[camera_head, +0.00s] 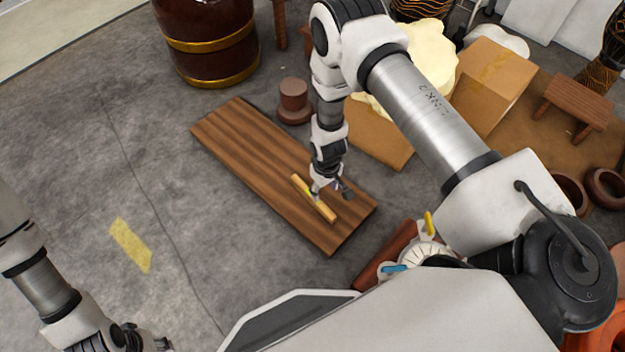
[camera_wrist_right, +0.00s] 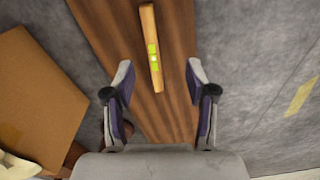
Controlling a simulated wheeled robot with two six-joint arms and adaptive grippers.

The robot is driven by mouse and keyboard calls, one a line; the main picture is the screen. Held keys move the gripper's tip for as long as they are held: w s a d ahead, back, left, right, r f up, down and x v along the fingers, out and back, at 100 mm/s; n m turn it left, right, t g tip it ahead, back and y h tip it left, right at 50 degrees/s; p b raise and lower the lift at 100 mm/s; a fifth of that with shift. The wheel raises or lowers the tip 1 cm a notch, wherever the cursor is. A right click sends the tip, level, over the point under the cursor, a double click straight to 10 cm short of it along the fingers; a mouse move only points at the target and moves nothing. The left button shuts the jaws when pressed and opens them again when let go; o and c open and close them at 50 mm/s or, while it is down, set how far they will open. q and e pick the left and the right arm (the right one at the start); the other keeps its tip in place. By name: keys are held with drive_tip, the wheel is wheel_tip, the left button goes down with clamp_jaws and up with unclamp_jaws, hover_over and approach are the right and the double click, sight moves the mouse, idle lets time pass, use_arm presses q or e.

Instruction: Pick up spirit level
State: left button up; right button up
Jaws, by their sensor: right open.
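The spirit level (camera_head: 301,187) is a slim yellow bar lying on a brown wooden board on the floor. In the right wrist view the spirit level (camera_wrist_right: 151,45) shows a bright yellow-green vial near its middle. My right gripper (camera_head: 331,193) is over the board at the level, and hides part of it in the head view. In the wrist view my right gripper (camera_wrist_right: 158,84) is open, with the near end of the level between the lines of its fingers and nothing gripped. My left gripper (camera_head: 150,342) is at the bottom left, far from the board, partly cut off.
The wooden board (camera_head: 235,130) lies on grey concrete. A dark barrel (camera_head: 207,40) and a small brown pot (camera_head: 294,100) stand behind it. Cardboard boxes (camera_head: 492,85) are to the right, one also in the wrist view (camera_wrist_right: 40,100). The floor left of the board is clear, with a yellow mark (camera_head: 131,245).

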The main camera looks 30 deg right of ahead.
drive_tip(key=shift+n, duration=0.4)
drive_tip(key=w+f+b, duration=0.2)
drive_tip(key=f+b, duration=0.1)
drive_tip(key=f, duration=0.1)
drive_tip(key=w+f+b, duration=0.3)
drive_tip(key=f, duration=0.1)
drive_tip(key=w+f+b, duration=0.3)
drive_tip(key=f+b, duration=0.1)
drive_tip(key=shift+w+d+f, duration=0.2)
drive_tip(key=shift+d, duration=0.2)
wheel_tip(320, 180, down, 7)
drive_tip(key=b, duration=0.5)
drive_tip(key=shift+s+a+f, duration=0.15)
drive_tip(key=shift+c, duration=0.3)
use_arm(q)
wheel_tip(320, 180, down, 18)
drive_tip(key=shift+w+f, duration=0.15)
drive_tip(key=shift+w, duration=0.05)
use_arm(e)
clamp_jaws()
